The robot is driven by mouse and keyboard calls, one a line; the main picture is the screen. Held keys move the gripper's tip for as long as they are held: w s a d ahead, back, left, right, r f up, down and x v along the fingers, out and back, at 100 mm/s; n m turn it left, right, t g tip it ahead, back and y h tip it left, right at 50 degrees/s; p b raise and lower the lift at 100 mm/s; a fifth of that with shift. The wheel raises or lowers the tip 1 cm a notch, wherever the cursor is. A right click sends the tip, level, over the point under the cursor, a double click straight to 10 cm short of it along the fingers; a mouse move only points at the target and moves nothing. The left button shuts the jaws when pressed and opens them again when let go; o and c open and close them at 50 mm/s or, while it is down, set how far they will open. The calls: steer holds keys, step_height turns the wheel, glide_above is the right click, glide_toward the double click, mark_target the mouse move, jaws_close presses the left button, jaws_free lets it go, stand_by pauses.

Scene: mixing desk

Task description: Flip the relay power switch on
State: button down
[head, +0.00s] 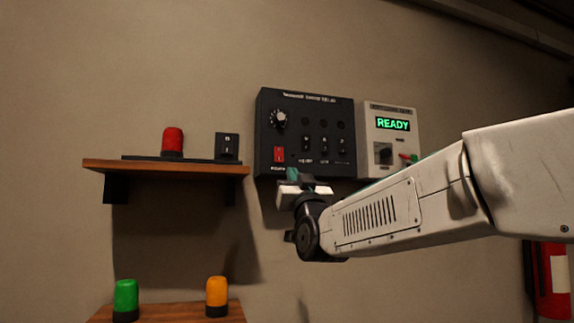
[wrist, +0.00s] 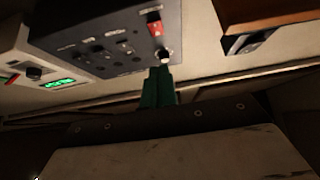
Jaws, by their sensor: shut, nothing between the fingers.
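The red power switch (head: 279,153) is a rocker at the lower left of the dark relay panel (head: 310,108) on the wall. It also shows in the wrist view (wrist: 154,22), where the panel appears upside down. A round knob (head: 278,118) is above the switch; it also shows in the wrist view (wrist: 166,54). My gripper (head: 292,174) is just below the switch in the head view. Its green fingers (wrist: 159,84) are shut and empty, with tips close to the knob in the wrist picture. Contact cannot be made out.
A white box with a READY display (head: 393,124) hangs right of the panel. A wooden shelf (head: 190,167) at left holds a red lamp (head: 172,141) and a black switch box (head: 227,147). Green (head: 125,298) and orange (head: 217,295) lamps stand below.

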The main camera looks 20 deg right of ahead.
glide_toward(279, 156)
step_height(279, 156, up, 4)
steer(key=w, duration=0.3)
steer(key=shift+w+f, duration=0.15)
steer(key=shift+w, duration=0.65)
